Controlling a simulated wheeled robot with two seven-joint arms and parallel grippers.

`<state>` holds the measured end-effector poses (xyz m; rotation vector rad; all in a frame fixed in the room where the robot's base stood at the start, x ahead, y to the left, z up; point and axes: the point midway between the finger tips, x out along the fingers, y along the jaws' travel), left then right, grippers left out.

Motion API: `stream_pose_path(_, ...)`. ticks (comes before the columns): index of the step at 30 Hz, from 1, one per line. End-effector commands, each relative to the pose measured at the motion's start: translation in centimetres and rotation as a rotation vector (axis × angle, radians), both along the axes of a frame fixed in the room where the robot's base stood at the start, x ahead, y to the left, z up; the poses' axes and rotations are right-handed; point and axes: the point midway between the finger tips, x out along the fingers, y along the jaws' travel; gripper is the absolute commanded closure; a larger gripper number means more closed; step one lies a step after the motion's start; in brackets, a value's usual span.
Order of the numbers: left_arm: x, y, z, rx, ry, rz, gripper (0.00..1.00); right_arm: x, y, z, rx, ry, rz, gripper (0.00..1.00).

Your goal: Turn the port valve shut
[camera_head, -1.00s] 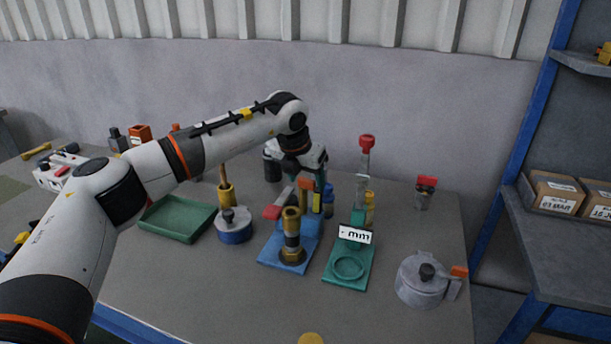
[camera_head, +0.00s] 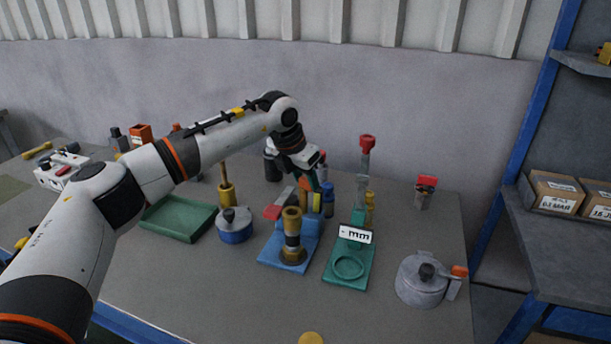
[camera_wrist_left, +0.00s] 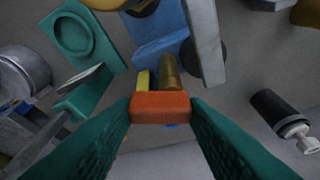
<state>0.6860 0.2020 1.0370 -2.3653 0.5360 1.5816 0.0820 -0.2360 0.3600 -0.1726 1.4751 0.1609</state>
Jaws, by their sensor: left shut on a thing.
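The valve fixture has a blue base (camera_head: 272,251) with an upright brass pipe (camera_head: 292,222) and a grey lever with a red end (camera_head: 273,212). An orange handle (camera_wrist_left: 160,107) stands at its back, beside a brass post (camera_wrist_left: 171,72) and a yellow strip (camera_wrist_left: 143,80). My left gripper (camera_head: 316,184) reaches it from behind, tilted. In the left wrist view its teal fingers (camera_wrist_left: 161,112) are shut on the orange handle, one on each side. The hand partly hides the handle in the head view. My right gripper is in neither view.
A grey lidded pot (camera_head: 418,283) is at the front right. A blue pot (camera_head: 235,231) and green tray (camera_head: 176,222) lie left. The front table area is mostly clear.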

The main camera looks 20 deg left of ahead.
Motion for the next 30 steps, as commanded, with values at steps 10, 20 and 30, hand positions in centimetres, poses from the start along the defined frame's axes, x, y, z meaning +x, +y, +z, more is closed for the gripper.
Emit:
stream_pose_path(10,-0.1,0.4,0.3,-0.005,-0.001,-0.323,0.83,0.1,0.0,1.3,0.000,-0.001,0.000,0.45)
stream_pose_path(20,-0.1,0.7,0.3,-0.004,-0.001,-0.636,0.83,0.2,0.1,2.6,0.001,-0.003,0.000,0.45)
stream_pose_path(30,0.0,1.0,0.3,-0.003,-0.003,-0.932,0.83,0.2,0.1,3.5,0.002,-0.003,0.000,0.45)
